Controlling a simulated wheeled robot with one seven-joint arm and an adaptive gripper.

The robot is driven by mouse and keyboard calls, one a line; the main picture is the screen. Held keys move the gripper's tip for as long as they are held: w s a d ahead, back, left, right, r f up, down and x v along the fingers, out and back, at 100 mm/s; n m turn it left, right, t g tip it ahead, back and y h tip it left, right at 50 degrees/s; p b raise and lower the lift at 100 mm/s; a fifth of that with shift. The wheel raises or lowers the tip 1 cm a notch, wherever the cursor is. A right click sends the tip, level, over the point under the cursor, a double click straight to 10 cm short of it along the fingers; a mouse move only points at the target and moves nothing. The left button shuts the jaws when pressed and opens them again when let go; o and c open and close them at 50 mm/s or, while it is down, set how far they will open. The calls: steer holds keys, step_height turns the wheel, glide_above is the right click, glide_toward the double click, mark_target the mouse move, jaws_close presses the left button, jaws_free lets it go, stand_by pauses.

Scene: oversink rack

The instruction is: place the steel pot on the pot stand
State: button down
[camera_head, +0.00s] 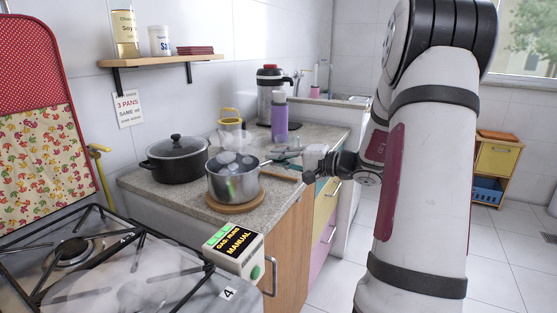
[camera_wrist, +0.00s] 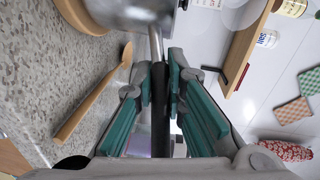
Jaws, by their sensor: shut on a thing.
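The steel pot (camera_head: 234,184) stands upright over the round wooden pot stand (camera_head: 236,207) on the counter and looks to rest on it. Pale steam or bubbles at its top blur the contents. My gripper (camera_head: 287,158) is to the right of the pot, shut on its dark handle. In the wrist view, the black handle (camera_wrist: 160,115) runs between the teal fingers of my gripper (camera_wrist: 160,90). The pot's metal side (camera_wrist: 130,8) and part of the stand (camera_wrist: 75,16) show at the top there; the rest is cut off.
A black lidded pot (camera_head: 178,162) stands close to the left. A wooden spoon (camera_wrist: 95,98) lies on the counter beside my gripper. A purple bottle (camera_head: 280,122) and a coffee maker (camera_head: 268,88) stand behind. The stove (camera_head: 100,265) is in front at the left.

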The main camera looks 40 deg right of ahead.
steer(key=c, duration=1.6)
jaws_free()
steer(key=shift+f, duration=0.1)
steer(key=shift+c, duration=0.2)
